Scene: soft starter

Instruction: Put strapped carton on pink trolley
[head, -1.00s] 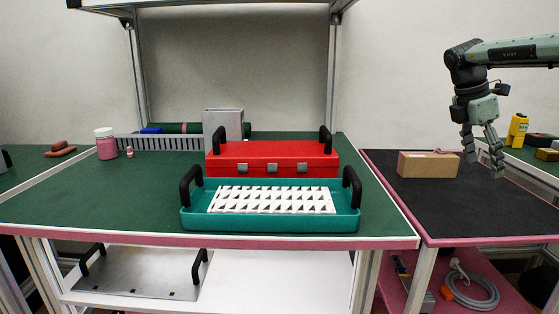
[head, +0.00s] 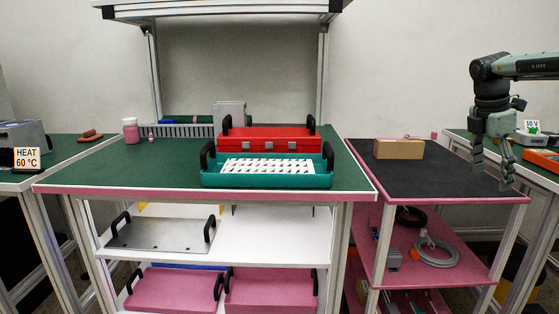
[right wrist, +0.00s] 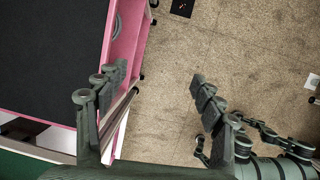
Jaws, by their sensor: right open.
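A brown carton (head: 399,149) sits upright near the back left of the black top of the pink-edged trolley (head: 445,178); straps on it are too small to make out. The trolley top also shows in the right wrist view (right wrist: 45,50). My right gripper (head: 492,174) is open and empty near the trolley's right side, to the right of the carton and apart from it. In the right wrist view, its spread fingers (right wrist: 158,80) have bare floor between them. The carton is not in that view. My left gripper is not in view.
The green-topped table (head: 100,175) holds a teal tray (head: 210,179) with a white rack and a red box (head: 265,134). The trolley's lower shelf (head: 400,268) holds a coiled grey hose (head: 437,252). Another table (head: 535,165) stands at the right. Much of the trolley top is free.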

